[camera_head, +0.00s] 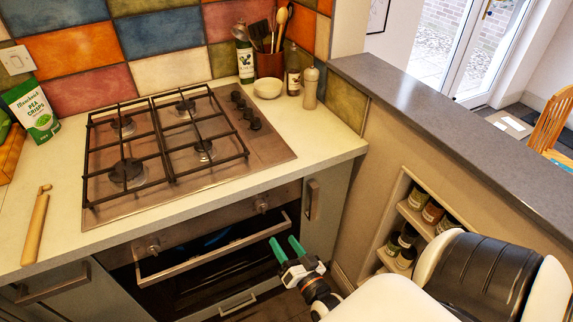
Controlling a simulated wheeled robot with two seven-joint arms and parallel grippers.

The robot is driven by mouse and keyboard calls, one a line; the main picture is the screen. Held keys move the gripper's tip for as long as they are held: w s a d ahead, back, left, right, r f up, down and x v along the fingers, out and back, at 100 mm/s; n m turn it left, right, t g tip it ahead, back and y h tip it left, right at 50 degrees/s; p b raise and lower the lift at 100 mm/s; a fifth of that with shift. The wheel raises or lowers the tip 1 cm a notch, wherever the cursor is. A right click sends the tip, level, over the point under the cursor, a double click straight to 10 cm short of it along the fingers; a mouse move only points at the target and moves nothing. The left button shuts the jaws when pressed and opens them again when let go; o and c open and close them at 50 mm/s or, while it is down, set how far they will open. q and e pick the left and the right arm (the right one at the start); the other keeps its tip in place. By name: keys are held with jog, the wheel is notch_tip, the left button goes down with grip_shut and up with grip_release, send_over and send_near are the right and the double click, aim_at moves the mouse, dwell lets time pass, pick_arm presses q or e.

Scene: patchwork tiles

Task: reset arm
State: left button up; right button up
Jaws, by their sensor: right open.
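My right gripper (287,248) is in front of the oven, its two green fingers apart and empty, pointing up and left toward the oven's handle bar. I cannot tell whether a fingertip touches the bar. My right arm comes in from the lower right. My left gripper is not in the picture. The oven door (225,257) looks tilted slightly open at its top, with a dark gap behind its metal handle.
A gas hob (258,160) sits in the pale counter above the oven. A grey ledge (450,115) and a jar niche (417,220) are at right.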

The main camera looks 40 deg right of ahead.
jog(key=shift+f, duration=0.1)
dwell(0.5)
jog(key=s+a+f+n+g+y, duration=0.1)
jog(key=s+a+f+n+g, duration=0.2)
jog(key=f, duration=0.6)
jog(key=s+a+f+n+g+y, duration=0.1)
jog(key=s+f+g, duration=0.2)
jog(key=s+f, duration=0.35)
jog(key=s+a+f+n+g+y, duration=0.2)
jog(key=a+f+g, duration=0.1)
jog(key=f, duration=0.7)
jog(key=s+f+n+g, duration=0.2)
jog(key=s+f+g, duration=0.2)
jog(key=s, duration=0.6)
jog(key=s+f+n+g, duration=0.3)
jog(key=s+f, duration=0.4)
jog(key=s, duration=0.3)
jog(key=shift+s+d+f+g+h, duration=0.15)
jog(key=shift+s+f+g+h, duration=0.15)
jog(key=shift+g+h, duration=0.15)
